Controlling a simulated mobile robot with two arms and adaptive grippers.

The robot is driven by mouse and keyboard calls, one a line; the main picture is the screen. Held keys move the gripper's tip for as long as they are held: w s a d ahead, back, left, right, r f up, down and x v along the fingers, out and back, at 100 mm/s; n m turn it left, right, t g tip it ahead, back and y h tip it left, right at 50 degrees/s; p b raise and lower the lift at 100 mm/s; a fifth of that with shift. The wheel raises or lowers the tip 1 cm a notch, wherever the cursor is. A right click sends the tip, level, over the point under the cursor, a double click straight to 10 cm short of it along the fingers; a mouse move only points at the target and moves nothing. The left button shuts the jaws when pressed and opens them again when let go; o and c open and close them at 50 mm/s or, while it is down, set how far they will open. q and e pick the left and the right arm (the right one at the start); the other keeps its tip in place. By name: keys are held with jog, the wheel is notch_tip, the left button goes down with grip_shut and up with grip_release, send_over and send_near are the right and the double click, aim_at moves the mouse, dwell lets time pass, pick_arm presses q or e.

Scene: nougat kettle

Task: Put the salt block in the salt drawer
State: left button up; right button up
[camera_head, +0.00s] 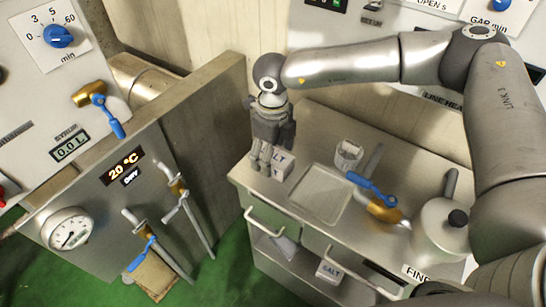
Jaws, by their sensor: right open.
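A small pale block (284,164) with the letters "LT" showing stands on the left end of the steel cabinet top (302,137). My right gripper (265,164) is open and points down at the block's left side. Its fingers hide part of the block and its lettering; I cannot tell whether they are around it or beside it. Lower on the cabinet front, a white piece marked "SALT" (329,271) shows in a dark opening between handled fronts; I cannot tell whether the drawer there is open. My left gripper is not in view.
A shallow square tray (320,194), a small pale container (347,155), a blue-handled brass valve (381,205) and a lidded steel pot (440,231) are on the cabinet top. Left stands a panel with a gauge (67,230) and valves. Green floor (222,263) lies between.

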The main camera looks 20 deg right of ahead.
jog(key=shift+f, duration=0.7)
jog(key=shift+c, duration=0.8)
jog(key=c, duration=1.4)
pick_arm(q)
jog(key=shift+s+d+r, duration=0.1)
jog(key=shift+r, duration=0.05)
pick_arm(e)
jog(key=shift+w, duration=0.1)
jog(key=shift+c, duration=0.4)
jog(key=shift+r, duration=0.1)
